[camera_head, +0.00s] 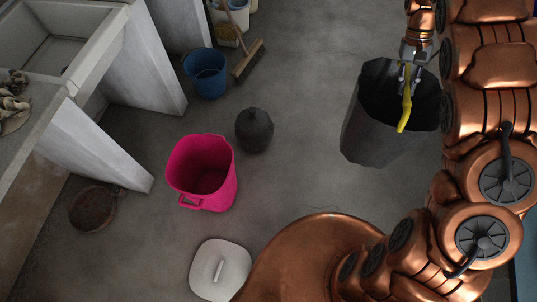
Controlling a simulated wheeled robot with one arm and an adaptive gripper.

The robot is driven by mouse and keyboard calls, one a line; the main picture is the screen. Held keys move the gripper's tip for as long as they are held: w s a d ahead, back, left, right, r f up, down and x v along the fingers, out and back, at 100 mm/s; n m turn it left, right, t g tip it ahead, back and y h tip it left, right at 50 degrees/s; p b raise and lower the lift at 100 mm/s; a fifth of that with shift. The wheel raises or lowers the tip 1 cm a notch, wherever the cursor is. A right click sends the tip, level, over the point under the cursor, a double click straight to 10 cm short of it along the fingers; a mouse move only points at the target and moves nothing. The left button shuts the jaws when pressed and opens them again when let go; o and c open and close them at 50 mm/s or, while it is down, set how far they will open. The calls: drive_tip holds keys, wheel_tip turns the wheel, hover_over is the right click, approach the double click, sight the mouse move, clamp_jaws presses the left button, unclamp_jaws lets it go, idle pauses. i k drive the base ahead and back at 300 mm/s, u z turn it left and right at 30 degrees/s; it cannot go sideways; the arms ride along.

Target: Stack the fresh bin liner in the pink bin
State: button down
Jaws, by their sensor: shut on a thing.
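The pink bin (228,192) stands upright and open on the floor at the middle left, with its handle toward the camera. I can see no liner inside it. The fresh bin liner (372,142) is dark grey, open-mouthed and bucket-shaped, at the upper right. A yellow strip (406,112) hangs across its mouth. My gripper (405,82) is shut at the top of this strip, over the liner's mouth, well to the right of the pink bin. I cannot tell whether the liner's base touches the floor.
A tied black bag (254,131) sits just beyond the pink bin. A white lid (220,269) lies in front. A blue bucket (206,74) and broom (248,61) stand behind. A round brown dish (92,208) lies left. The floor between bin and liner is clear.

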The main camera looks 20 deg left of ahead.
sight(209, 179)
drive_tip(key=i, duration=1.6)
drive_tip(key=u, duration=3.9)
drive_tip(key=i, duration=0.5)
drive_tip(key=u, duration=0.05)
